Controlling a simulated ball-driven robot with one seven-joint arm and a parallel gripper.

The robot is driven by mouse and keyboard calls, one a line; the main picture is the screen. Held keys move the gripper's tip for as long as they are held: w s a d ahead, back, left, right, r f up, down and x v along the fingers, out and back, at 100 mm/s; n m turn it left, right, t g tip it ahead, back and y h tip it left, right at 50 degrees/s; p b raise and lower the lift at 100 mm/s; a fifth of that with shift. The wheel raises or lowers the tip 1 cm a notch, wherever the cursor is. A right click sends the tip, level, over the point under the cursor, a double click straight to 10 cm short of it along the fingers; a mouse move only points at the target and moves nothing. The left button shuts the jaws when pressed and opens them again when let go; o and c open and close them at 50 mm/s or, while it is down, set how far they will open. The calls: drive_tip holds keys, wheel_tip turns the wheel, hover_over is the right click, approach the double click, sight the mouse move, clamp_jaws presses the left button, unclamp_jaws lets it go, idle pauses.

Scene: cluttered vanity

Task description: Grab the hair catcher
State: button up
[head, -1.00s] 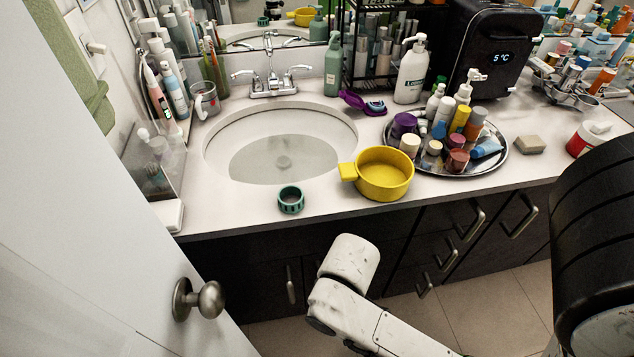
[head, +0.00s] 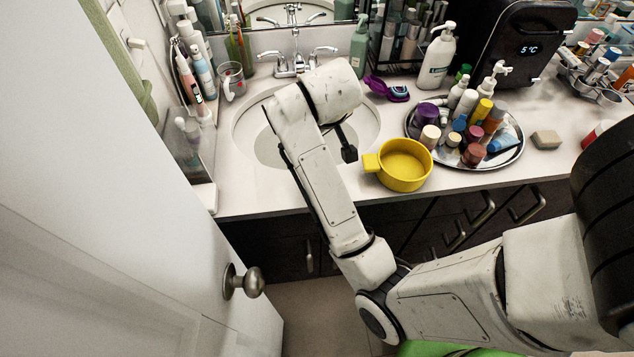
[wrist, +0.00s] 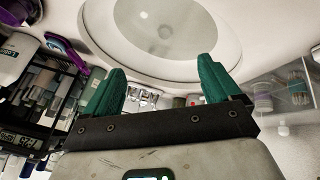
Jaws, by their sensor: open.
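My gripper (wrist: 160,67) is open, with two green fingers apart and nothing between them in the wrist view. In the head view my arm reaches over the counter's front edge and covers much of the sink (head: 247,118). A small teal ring, likely the hair catcher, is not visible in either current view. Its earlier place on the counter in front of the sink is behind my arm now.
A yellow pot (head: 404,166) stands just right of my arm. A round metal tray (head: 490,160) with several bottles is further right. The faucet (head: 294,62) is behind the sink. A white door (head: 150,230) is at the left, and a purple item (head: 385,88) lies near the soap bottle (head: 437,58).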

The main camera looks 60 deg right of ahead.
drive_tip(key=s+a+m+g+y+p, duration=0.1)
drive_tip(key=a+m+g+y, duration=0.2)
drive_tip(key=a+m+y, duration=0.15)
drive_tip(key=shift+n+y, duration=0.25)
drive_tip(key=shift+n, duration=0.2)
drive_tip(key=shift+s+a+f+b, duration=0.2)
drive_tip(key=shift+f+b, duration=0.15)
drive_tip(key=shift+f, duration=1.55)
drive_tip(key=shift+s+a+f+b, duration=0.1)
drive_tip(key=shift+a+f+b, duration=0.25)
drive_tip(key=shift+f, duration=1.6)
drive_tip(key=shift+s+a+f+b, duration=0.1)
drive_tip(key=shift+f+b, duration=0.3)
drive_tip(key=shift+f, duration=1.5)
drive_tip(key=c, duration=1.1)
